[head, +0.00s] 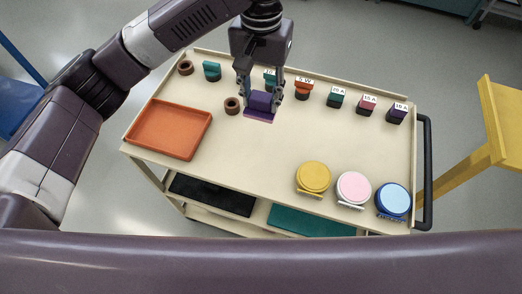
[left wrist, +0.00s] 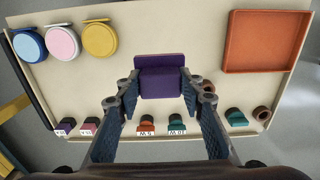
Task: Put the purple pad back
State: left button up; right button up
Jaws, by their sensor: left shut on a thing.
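The purple pad (head: 260,101) is a dark purple block between the fingers of my left gripper (head: 259,96), over the middle back of the cream cart top (head: 240,150). My left gripper is shut on it. A flat lighter purple strip (head: 258,116) shows at its front edge; I cannot tell whether it belongs to the pad or lies on the cart. In the left wrist view the pad (left wrist: 162,82) sits between the two fingertips, with a purple strip along its far side. I cannot tell whether the pad touches the cart top. My right gripper is not in view.
An orange tray (head: 170,130) lies at the left. Several labelled blocks, such as the orange one (head: 302,94), line the back edge. A brown ring (head: 232,105) stands left of the pad. Yellow (head: 313,176), pink (head: 354,187) and blue (head: 393,199) round-topped items stand front right. The middle is clear.

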pick_arm(q)
jog(key=shift+f+p, duration=0.9)
jog(key=shift+f, duration=8.95)
jog(key=o, duration=1)
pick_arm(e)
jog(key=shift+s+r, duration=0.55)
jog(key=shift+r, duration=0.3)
pick_arm(q)
jog(key=shift+r, duration=0.15)
notch_tip(320, 180, up, 12)
jog(key=shift+f+b, duration=0.1)
jog(key=shift+b, duration=1.1)
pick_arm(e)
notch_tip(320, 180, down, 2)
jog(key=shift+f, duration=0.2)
